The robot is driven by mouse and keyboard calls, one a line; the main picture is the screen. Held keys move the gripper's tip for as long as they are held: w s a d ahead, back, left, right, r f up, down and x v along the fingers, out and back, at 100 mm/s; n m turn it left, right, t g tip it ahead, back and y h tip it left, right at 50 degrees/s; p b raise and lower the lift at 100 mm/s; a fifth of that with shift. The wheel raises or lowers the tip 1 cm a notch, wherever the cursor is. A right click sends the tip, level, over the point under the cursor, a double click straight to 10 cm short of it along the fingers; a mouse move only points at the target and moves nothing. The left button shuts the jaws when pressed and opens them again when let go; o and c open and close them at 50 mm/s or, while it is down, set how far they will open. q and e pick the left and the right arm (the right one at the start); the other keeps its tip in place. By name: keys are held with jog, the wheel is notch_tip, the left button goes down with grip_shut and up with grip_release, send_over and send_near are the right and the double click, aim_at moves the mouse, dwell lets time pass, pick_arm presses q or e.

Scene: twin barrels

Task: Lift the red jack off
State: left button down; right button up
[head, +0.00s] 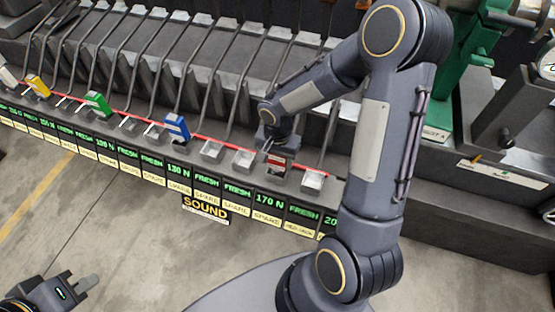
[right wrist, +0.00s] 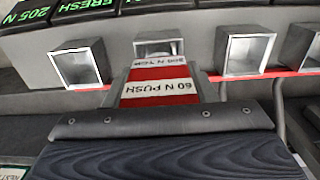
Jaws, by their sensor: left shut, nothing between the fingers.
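The red jack (head: 277,164) sits low in the row of sockets along the front of the dark rack. In the right wrist view it is a red block (right wrist: 155,90) with a white label reading "60 N PUSH", just ahead of the gripper body. My right gripper (head: 274,146) is at the red jack, reaching down from behind it. Its fingers are largely hidden, so I cannot tell whether they grip the jack. My left gripper (head: 90,283) is shut and empty at the bottom left, over the floor and far from the jack.
A blue jack (head: 177,127), a green jack (head: 97,103) and a yellow jack (head: 38,86) stand further left along the row. Empty metal sockets (head: 243,159) flank the red jack. A "SOUND" sign (head: 206,208) hangs below. Green equipment (head: 465,70) stands at the right.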

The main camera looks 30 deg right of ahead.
jog(key=c, duration=0.6)
jog(key=shift+r, duration=0.65)
jog(key=shift+p, duration=0.3)
jog(key=shift+r+p, duration=3.6)
jog(key=shift+r, duration=1.9)
